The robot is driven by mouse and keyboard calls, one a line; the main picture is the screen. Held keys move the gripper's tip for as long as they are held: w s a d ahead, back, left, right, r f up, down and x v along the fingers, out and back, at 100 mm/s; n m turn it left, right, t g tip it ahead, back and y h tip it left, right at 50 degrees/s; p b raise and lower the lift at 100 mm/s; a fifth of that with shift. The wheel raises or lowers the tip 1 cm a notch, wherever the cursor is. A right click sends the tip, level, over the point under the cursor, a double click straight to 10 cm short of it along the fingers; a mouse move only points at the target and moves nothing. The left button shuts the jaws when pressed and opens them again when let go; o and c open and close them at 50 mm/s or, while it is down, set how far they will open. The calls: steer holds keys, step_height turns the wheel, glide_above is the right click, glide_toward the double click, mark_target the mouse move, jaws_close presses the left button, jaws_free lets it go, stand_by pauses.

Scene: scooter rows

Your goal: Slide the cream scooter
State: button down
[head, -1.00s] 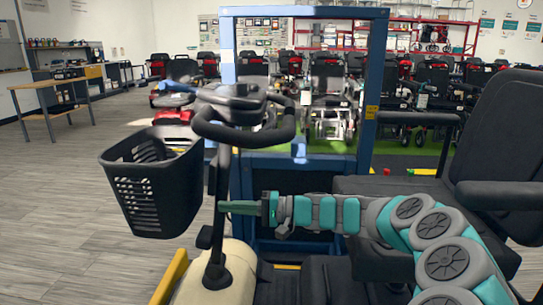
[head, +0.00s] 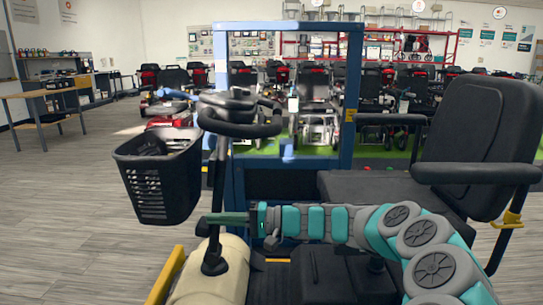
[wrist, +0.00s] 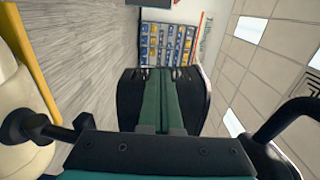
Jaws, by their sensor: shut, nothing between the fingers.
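The cream scooter (head: 218,278) stands in front of me in the head view. It has a black tiller with loop handlebars (head: 240,118), a black front basket (head: 160,180) and a black seat (head: 370,185) with armrests at right. My gripper (head: 208,219) is shut and empty. Its green fingers point left at the tiller, at the height just above the cream body. I cannot tell whether they touch the tiller post. In the wrist view my shut gripper (wrist: 162,80) points at the black basket behind it (wrist: 195,105), and cream bodywork (wrist: 15,110) shows at left.
A blue frame (head: 354,100) stands upright just beyond the scooter. Rows of red and black scooters (head: 310,85) fill the back. A wooden table (head: 45,95) stands far left. Grey floor at left is clear.

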steer(key=s+d+r+n+g+h+p, duration=0.15)
steer(key=s+n+g+h, duration=0.35)
steer(key=s, duration=1.6)
steer(key=s+d+f+m+t+h, duration=0.1)
steer(key=s+d+f+h, duration=0.2)
steer(key=s+d, duration=0.3)
steer(key=s+d+f+m+h, duration=0.2)
steer(key=s+d+f+h, duration=0.2)
steer(key=d, duration=0.8)
steer(key=s+d+f+m+t+h, duration=0.1)
steer(key=s+d+f+h, duration=0.3)
steer(key=s+d+h, duration=0.2)
steer(key=s+d+p, duration=0.1)
steer(key=s+d, duration=0.1)
steer(key=s, duration=0.1)
steer(key=shift+d+m+t, duration=0.3)
steer(key=shift+d, duration=0.1)
steer(key=shift+s, duration=0.1)
